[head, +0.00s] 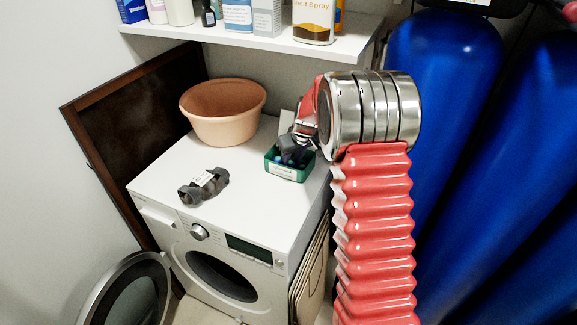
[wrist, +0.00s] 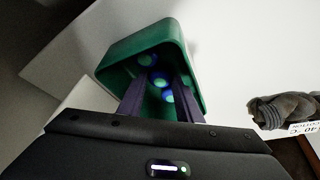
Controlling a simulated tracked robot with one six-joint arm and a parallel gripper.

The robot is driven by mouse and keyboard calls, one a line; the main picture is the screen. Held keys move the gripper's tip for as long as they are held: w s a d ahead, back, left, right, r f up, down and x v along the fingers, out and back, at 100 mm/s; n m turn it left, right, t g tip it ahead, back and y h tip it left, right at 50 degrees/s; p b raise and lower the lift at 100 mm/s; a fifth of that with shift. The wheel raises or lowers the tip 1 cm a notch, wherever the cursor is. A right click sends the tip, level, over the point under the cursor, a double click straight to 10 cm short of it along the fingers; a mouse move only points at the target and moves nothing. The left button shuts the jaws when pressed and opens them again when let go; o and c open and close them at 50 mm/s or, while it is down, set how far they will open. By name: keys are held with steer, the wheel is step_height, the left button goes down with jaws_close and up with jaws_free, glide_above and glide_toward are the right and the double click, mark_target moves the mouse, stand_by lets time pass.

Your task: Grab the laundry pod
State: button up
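The laundry pods are small blue-and-white balls inside an open green box (head: 287,173) on top of the washing machine. In the wrist view the box (wrist: 118,52) shows several pods (wrist: 158,79), lying in a loose row. My gripper (head: 291,153) is over the box, pointing down into it. In the wrist view its two dark fingers (wrist: 160,88) are apart and reach over the box opening. The nearest pods appear between the fingers, and no grip on one shows. The fingertip depth is hard to tell.
A washing machine (head: 240,205) carries a terracotta basin (head: 222,112) at the back and a dark grey rolled cloth (head: 203,186) with a white tag at the front left. A shelf (head: 260,45) with bottles and boxes hangs above. Large blue vessels (head: 440,90) stand at the right.

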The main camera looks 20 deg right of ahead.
steer(key=c, duration=0.6)
steer(key=shift+r, duration=0.2)
step_height(320, 180, up, 6)
steer(key=shift+r, duration=0.2)
steer(key=s+d, duration=0.1)
steer(key=s, duration=0.5)
steer(key=s+d, duration=0.1)
steer(key=s, duration=1)
steer(key=shift+s+d+r, duration=0.15)
steer(key=shift+s+d, duration=0.25)
